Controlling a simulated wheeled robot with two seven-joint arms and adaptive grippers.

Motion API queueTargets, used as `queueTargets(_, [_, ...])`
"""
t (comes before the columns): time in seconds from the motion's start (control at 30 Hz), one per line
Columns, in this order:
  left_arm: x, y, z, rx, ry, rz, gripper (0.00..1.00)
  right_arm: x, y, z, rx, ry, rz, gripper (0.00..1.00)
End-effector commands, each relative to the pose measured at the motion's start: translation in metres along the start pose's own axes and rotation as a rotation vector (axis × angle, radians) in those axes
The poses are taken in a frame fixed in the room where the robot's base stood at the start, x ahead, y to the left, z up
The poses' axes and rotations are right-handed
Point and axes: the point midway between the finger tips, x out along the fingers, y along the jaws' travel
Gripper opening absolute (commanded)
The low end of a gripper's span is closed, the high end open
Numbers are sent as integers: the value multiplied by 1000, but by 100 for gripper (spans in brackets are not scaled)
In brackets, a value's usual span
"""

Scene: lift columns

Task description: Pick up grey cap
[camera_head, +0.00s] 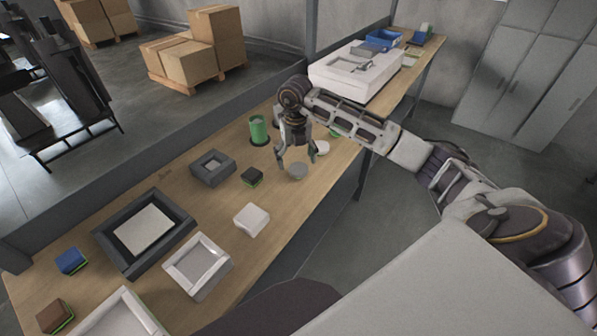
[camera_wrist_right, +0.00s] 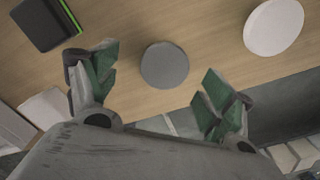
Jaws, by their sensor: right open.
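The grey cap (camera_head: 297,171) is a small round disc lying on the wooden table, near its front edge. In the right wrist view the grey cap (camera_wrist_right: 164,65) lies just beyond and between the two fingertips. My right gripper (camera_head: 294,160) is open and empty, pointing down above the table at the cap. Its spread fingers with green pads also show in the right wrist view (camera_wrist_right: 150,88). The fingers do not appear to touch the cap. My left gripper is not in view.
A white round cap (camera_head: 321,147) lies close by, also in the wrist view (camera_wrist_right: 273,27). A white machine (camera_head: 345,80) stands behind.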

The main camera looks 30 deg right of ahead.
Motion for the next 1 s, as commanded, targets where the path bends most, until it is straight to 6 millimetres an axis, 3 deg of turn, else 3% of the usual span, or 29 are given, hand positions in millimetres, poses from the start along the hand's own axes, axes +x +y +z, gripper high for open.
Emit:
queueTargets(0.6, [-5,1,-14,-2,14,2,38,48,-8,-3,0,1,-1,82])
queueTargets(1.0, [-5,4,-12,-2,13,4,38,51,-8,-3,0,0,-1,82])
